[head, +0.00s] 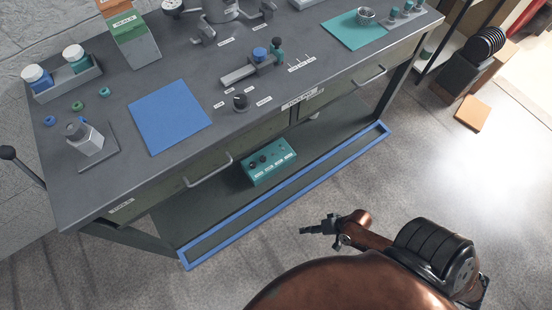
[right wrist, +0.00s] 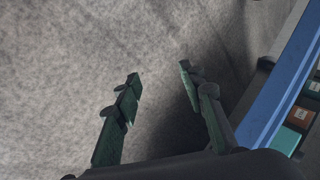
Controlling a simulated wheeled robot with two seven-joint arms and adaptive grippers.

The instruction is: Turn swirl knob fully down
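A small black knob (head: 240,101) stands on the grey workbench top, with small white labels around it. It looks like the swirl knob, but the labels are too small to read and I cannot tell its setting. My right gripper (head: 321,227) is over the floor in front of the bench, well away from the knob and below the bench top. In the right wrist view my right gripper (right wrist: 160,88) has its two green fingers apart with nothing between them. My left gripper is not in view.
The grey workbench (head: 240,145) has a blue-edged lower shelf carrying a teal control box (head: 269,162). A slider fixture with blue and teal knobs (head: 261,55) stands behind the black knob. A blue mat (head: 169,116) lies left of it. The floor in front is clear.

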